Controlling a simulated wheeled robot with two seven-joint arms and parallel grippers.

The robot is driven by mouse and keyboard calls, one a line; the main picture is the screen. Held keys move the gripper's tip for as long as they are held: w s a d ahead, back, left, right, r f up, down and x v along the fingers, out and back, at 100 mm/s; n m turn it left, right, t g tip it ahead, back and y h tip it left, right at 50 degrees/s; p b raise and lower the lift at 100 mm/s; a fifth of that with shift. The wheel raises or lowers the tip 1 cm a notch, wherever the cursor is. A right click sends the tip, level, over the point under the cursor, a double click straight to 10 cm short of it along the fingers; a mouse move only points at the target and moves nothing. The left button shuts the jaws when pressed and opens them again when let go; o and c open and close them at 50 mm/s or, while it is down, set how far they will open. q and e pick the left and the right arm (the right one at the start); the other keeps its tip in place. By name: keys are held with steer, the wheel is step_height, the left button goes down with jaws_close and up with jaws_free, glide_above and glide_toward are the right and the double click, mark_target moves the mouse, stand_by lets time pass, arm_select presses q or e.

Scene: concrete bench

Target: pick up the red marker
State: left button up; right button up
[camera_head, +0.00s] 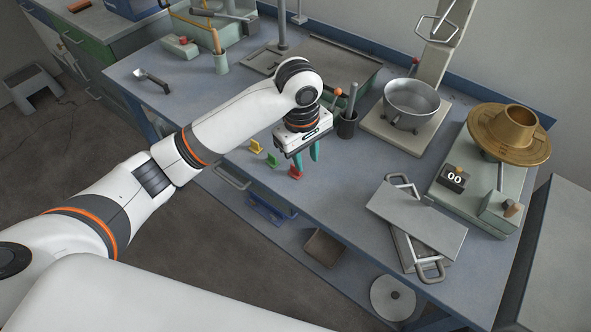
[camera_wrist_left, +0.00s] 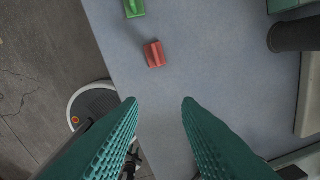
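The red marker (camera_head: 295,172) is a small red block-like piece near the front edge of the bench, just below my left gripper's fingers in the head view. In the left wrist view the red marker (camera_wrist_left: 155,54) lies on the bench beyond the fingertips, roughly in line with the gap between them. My left gripper (camera_head: 307,157) has green fingers pointing down. In the left wrist view the gripper (camera_wrist_left: 159,101) is open, with nothing between its fingers. My right gripper is not in view.
A green marker (camera_head: 272,160) and a yellow marker (camera_head: 256,146) stand left of the red one. A dark cup (camera_head: 347,127) holding tools and a metal pot (camera_head: 411,97) stand to the right. Grey plates with handles (camera_head: 417,219) lie at front right.

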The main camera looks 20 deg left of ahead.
mark_target(295, 171)
arm_select(q)
step_height(295, 171, up, 4)
steer(key=w+a+n+y, duration=0.1)
steer(key=w+a+n, duration=0.2)
steer(key=f, duration=1.1)
steer(key=shift+s+a+f, duration=0.1)
steer(key=shift+s+f, duration=0.2)
steer(key=shift+f, duration=0.1)
jaws_close()
